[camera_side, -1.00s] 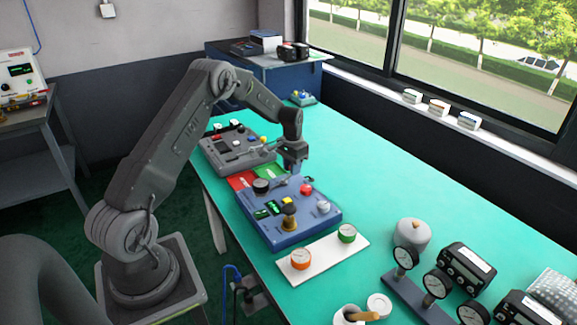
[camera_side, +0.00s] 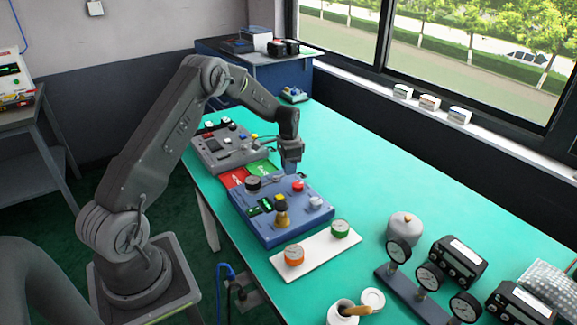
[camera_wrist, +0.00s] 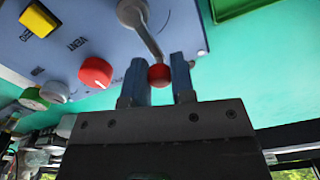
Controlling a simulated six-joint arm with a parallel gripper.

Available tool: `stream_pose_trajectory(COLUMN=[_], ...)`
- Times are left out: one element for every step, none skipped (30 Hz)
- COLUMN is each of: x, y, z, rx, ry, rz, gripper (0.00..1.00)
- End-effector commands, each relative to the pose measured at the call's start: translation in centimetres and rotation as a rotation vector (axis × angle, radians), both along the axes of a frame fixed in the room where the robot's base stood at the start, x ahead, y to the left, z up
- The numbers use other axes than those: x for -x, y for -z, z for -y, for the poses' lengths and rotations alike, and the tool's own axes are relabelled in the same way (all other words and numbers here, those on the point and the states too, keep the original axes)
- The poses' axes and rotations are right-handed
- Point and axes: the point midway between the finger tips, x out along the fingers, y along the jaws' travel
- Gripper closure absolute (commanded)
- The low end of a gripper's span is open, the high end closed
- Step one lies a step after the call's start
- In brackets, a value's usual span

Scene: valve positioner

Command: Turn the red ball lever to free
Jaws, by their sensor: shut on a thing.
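The red ball (camera_wrist: 159,76) is at the end of a grey lever arm (camera_wrist: 147,36) in the wrist view. The lever's round hub (camera_wrist: 131,11) sits on the face of the blue valve positioner (camera_wrist: 110,28). My gripper (camera_wrist: 158,72) has one blue-grey finger on each side of the ball and is shut on it. In the side view my gripper (camera_side: 291,170) is low over the back right part of the blue positioner (camera_side: 290,237). The ball is hidden there. A printed VENT label is readable near the lever in the wrist view.
A red knob (camera_wrist: 96,73) and a yellow button (camera_wrist: 40,20) are on the same panel. A grey control box (camera_side: 208,158) and a red and green mat (camera_side: 232,178) lie behind the positioner. A white plate with gauges (camera_side: 318,246) is in front.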

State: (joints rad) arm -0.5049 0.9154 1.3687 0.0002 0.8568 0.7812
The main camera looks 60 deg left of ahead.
Motion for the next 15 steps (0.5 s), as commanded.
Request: stream_pose_trajectory(x=[-0.03,-0.03,-0.03,-0.02,-0.02,-0.03,-0.03,-0.03,-0.03,-0.03,-0.03,-0.02,-0.02,-0.02,-0.01], y=[-0.03,-0.03,-0.03,-0.03,-0.03,-0.03,-0.03,-0.03,-0.03,-0.03,-0.02,-0.02,-0.02,-0.02,-0.02], z=[0.11,0.12,0.12,0.13,0.13,0.14,0.14,0.14,0.15,0.14,0.14,0.13,0.12,0.11,0.1], rx=[0.001,0.001,0.001,0.001,0.001,0.001,0.001,0.001,0.002,0.001,0.001,0.001,0.001,0.001,0.001], ry=[0.003,0.003,0.003,0.003,0.003,0.003,0.003,0.003,0.003,0.003,0.003,0.002,0.002,0.002,0.001], rz=[0.0,0.0,0.0,0.0,0.0,0.0,0.0,-0.001,-0.002,0.0,-0.001,-0.001,0.0,0.0,0.0], gripper=[1.0,1.0,1.0,1.0,1.0,1.0,1.0,0.74,0.71,0.68,0.65,0.61,0.58,0.55,0.52])
